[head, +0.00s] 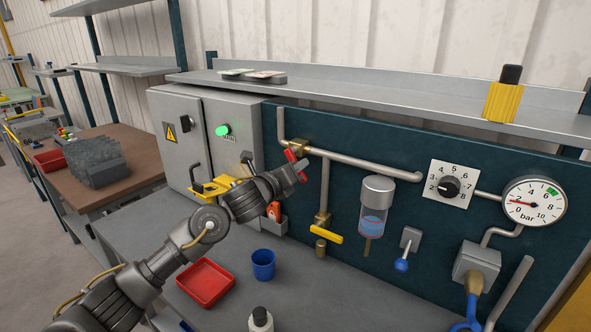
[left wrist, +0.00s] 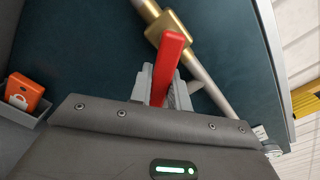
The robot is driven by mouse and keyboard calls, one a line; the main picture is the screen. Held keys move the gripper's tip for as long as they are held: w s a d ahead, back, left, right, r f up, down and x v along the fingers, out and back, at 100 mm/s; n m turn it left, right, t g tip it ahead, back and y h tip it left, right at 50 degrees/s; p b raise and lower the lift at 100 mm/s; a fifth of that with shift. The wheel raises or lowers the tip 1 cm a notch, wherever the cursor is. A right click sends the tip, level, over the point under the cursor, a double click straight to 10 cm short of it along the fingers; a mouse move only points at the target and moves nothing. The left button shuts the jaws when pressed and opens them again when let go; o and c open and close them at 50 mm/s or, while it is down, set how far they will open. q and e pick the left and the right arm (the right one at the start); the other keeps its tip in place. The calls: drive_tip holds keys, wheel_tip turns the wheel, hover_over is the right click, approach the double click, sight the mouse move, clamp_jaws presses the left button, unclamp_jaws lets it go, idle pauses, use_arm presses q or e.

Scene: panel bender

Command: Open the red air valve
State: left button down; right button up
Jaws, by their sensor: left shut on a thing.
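The red air valve's handle (head: 291,156) shows at the brass valve body (head: 298,145) on the pipe, on the dark panel. It also shows in the left wrist view as a red lever (left wrist: 171,58), standing at an angle to the pipe beside the brass body (left wrist: 168,28). My left gripper (head: 299,169) is shut on the red handle. In the left wrist view its fingers (left wrist: 165,90) lie on either side of the lever, hiding its lower end. My right gripper is in neither view.
A yellow-handled valve (head: 326,235) and a filter bowl (head: 375,205) are right of my gripper. A pressure gauge (head: 534,202) is farther right. A grey cabinet (head: 205,135) stands left. A blue cup (head: 263,264) and red tray (head: 206,283) are on the bench below.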

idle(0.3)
use_arm(q)
drive_tip(key=c, duration=1.3)
unclamp_jaws()
drive_tip(key=shift+s+a, duration=0.15)
drive_tip(key=shift+b+v, duration=1.75)
drive_tip(key=shift+v, duration=3.45)
